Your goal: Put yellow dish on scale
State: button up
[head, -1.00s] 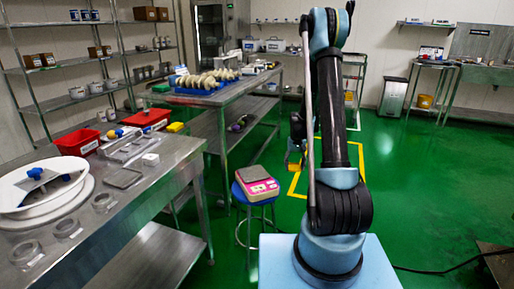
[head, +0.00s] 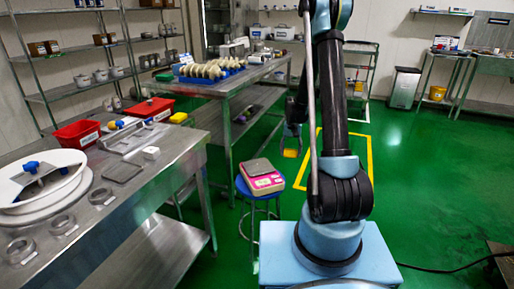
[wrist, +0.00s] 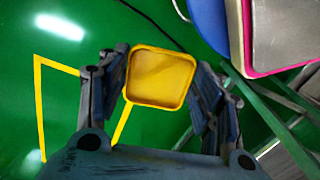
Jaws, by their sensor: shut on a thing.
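The yellow dish (wrist: 160,77) is a shallow square tray with rounded corners, held between the two fingers of my gripper (wrist: 162,82) in the wrist view. In the head view the dish (head: 291,153) shows small at the end of my gripper (head: 292,135), over the green floor. The scale (head: 262,176) is pink with a grey plate and rests on a blue round stool, to the right of the metal table. The dish is apart from the scale, beyond it and to its right. In the wrist view part of the scale (wrist: 283,35) shows at the upper right.
The blue stool (head: 243,188) stands on the floor beside the steel table (head: 190,152), which holds red bins and a white bowl. A second table (head: 235,87) behind carries a blue tray of pale rounds. The scale's plate looks bare.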

jog(key=s+a+r+m, duration=0.3)
jog(key=s+a+r, duration=0.1)
jog(key=a, duration=0.4)
jog(key=s+a+r+m, duration=0.3)
jog(key=s+a, duration=0.1)
jog(key=a, duration=0.4)
send_over(257, 167)
jog(key=shift+m, duration=0.4)
jog(key=shift+f, duration=2.85)
jog(key=shift+f, duration=1.25)
jog(key=o, duration=1.1)
jog(key=shift+c, duration=0.2)
jog(key=o, duration=0.4)
